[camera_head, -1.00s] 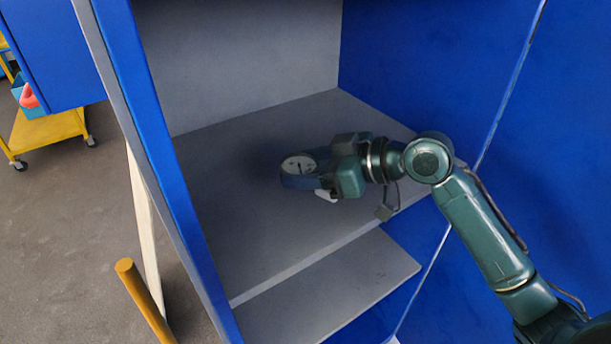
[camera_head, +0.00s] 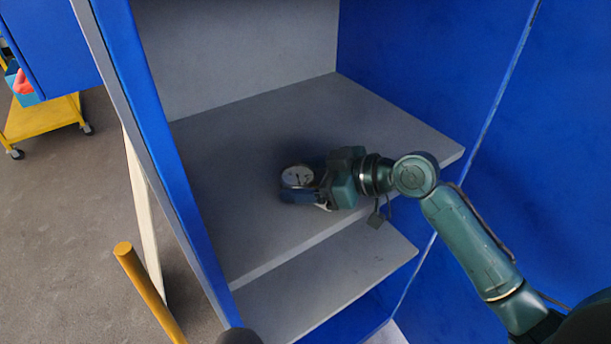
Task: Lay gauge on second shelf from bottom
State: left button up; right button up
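The gauge (camera_head: 297,175), small and round with a pale dial facing up, is at the middle of the upper visible grey shelf board (camera_head: 240,235). My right gripper (camera_head: 308,190) reaches in from the right, low over that board. One dark blue finger lies along the near side of the gauge. The far finger is mostly hidden, so I cannot tell whether the fingers still press on the gauge. The gauge looks level and seems to be at or just above the board. My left gripper is not in view.
A lower grey shelf (camera_head: 330,285) shows below, empty where visible. Blue cabinet walls stand left (camera_head: 160,130) and right (camera_head: 430,60). The upper board is clear around the gauge. A yellow post (camera_head: 148,290) and a yellow trolley (camera_head: 45,118) are outside at left.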

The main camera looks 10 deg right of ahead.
jog(key=shift+o, duration=0.9)
jog(key=shift+d+r, duration=0.1)
jog(key=shift+r, duration=0.05)
jog(key=v, duration=1)
jog(key=shift+s+d+p, duration=0.2)
jog(key=shift+p, duration=0.2)
jog(key=shift+s+d+r, duration=0.3)
jog(key=shift+d, duration=0.1)
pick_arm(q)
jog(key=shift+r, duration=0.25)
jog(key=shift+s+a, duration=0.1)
